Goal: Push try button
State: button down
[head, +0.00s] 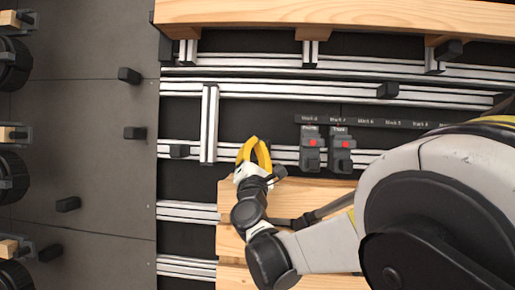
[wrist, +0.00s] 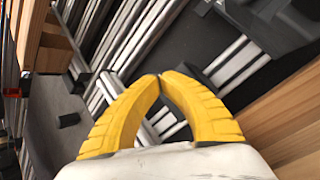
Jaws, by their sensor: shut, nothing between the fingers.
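Two dark grey button boxes with red buttons sit side by side on the rail in the head view: the left box (head: 309,158) and the right box (head: 340,160). Each has a small label above its red button, too small to read surely as "Try". My gripper (head: 255,142) has yellow fingers and is left of both boxes, apart from them. In the wrist view my gripper (wrist: 159,78) has its fingertips together with nothing between them. No red button shows clearly near the fingertips in the wrist view.
A black label strip (head: 385,123) with block names runs along the rail right of the boxes. A wooden beam (head: 340,12) spans the top. Wooden planks (head: 318,190) lie below the boxes. Grey floor (head: 90,130) with small black blocks is at the left.

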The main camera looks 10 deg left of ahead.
jog(key=shift+s+r, duration=0.25)
jog(key=shift+s, duration=0.25)
jog(key=shift+s, duration=0.15)
jog(key=s, duration=0.1)
jog(key=s+r+p, duration=0.1)
jog(key=s, duration=0.1)
jog(key=s+r, duration=0.1)
jog(key=shift+s+d+r+p, duration=0.15)
jog(key=shift+d+r+p, duration=0.05)
jog(key=shift+p, duration=0.15)
dwell(0.4)
